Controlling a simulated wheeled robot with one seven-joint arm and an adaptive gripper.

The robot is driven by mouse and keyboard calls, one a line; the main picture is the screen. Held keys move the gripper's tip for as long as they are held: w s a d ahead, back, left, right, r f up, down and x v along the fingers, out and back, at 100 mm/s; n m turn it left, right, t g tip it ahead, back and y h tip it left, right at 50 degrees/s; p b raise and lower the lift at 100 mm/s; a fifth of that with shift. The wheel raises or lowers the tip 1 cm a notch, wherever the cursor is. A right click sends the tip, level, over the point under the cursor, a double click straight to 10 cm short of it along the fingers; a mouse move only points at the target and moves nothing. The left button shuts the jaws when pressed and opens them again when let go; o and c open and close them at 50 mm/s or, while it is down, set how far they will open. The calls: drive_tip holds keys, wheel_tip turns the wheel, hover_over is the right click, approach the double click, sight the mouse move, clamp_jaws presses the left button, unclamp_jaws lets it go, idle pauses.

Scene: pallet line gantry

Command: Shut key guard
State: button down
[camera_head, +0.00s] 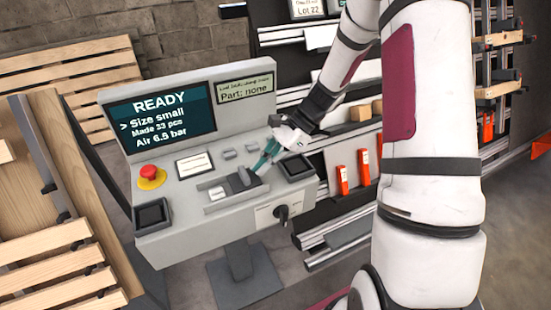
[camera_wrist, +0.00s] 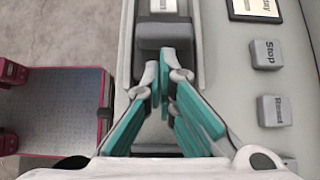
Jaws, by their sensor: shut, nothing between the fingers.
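The grey console (camera_head: 130,190) has a shallow channel on its sloped top with raised side walls. A dark grey block (camera_head: 240,180) sits in this channel, likely the key guard or its handle. It also shows in the wrist view (camera_wrist: 165,37), straight ahead of the fingers. A small white label (camera_head: 217,193) lies uncovered in the channel beyond the block. My gripper (camera_head: 257,168) is shut and empty, its teal fingers (camera_wrist: 166,78) pointing down over the channel at the near side of the block. I cannot tell whether the tips touch it. A black key switch (camera_head: 282,212) is on the console's front face.
Stop (camera_wrist: 266,54) and Reset (camera_wrist: 273,110) buttons stand close to the right of the fingers in the wrist view. A red emergency button (camera_head: 150,172) is on the console's left. The screen (camera_head: 160,112) reads READY. Wooden pallets (camera_head: 85,70) stand left, racks right.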

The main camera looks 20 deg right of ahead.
sight(232, 186)
drive_tip(key=shift+a, duration=0.3)
drive_tip(key=a, duration=0.8)
drive_tip(key=shift+a+p, duration=0.25)
drive_tip(key=shift+p, duration=0.1)
drive_tip(key=shift+s, duration=0.1)
